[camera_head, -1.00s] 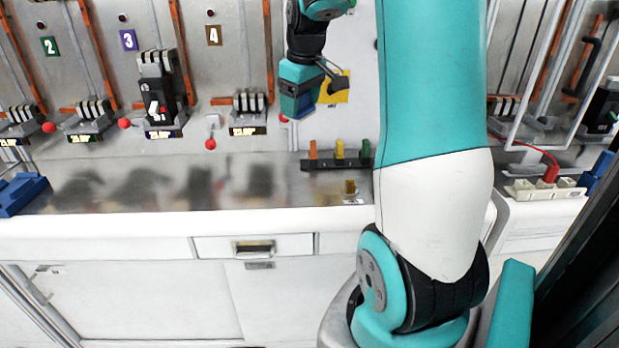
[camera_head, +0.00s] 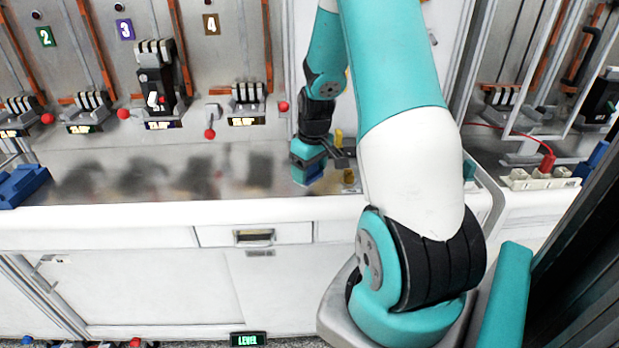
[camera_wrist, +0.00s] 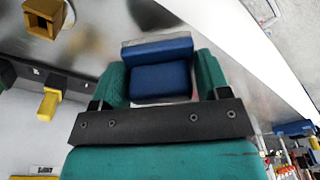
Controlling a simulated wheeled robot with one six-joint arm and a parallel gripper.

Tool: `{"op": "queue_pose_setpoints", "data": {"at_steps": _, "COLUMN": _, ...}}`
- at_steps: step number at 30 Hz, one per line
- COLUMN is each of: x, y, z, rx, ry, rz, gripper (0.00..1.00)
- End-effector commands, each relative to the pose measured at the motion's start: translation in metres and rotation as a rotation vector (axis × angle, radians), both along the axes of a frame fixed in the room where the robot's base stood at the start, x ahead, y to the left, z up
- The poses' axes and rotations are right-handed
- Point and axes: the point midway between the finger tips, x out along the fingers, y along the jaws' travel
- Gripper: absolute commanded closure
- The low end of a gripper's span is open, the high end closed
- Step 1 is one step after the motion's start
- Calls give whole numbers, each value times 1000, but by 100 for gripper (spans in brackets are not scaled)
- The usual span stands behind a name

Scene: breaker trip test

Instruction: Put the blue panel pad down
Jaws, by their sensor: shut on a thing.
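My gripper (camera_head: 308,165) is low over the metal counter (camera_head: 250,150), close to its front edge. It is shut on the blue panel pad (camera_wrist: 160,80). In the wrist view the pad sits between the two teal fingers, with a raised ridge along its far side.
A brass block (camera_wrist: 43,17) and a yellow peg (camera_wrist: 48,103) stand near my gripper. A blue object (camera_head: 22,185) lies at the counter's left end. Several breakers, one a black unit (camera_head: 155,90), line the back. The counter's middle is clear.

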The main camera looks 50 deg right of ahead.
Motion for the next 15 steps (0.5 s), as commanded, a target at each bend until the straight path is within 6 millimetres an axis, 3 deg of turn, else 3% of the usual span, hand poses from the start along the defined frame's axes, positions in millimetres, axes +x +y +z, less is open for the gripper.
{"op": "queue_pose_setpoints", "data": {"at_steps": 6, "x": -1, "y": 0, "z": -30, "rx": 2, "ry": 3, "rz": 0, "gripper": 60}}
{"op": "queue_pose_setpoints", "data": {"at_steps": 15, "x": 0, "y": 0, "z": -34, "rx": 0, "ry": 0, "rz": 0, "gripper": 60}}
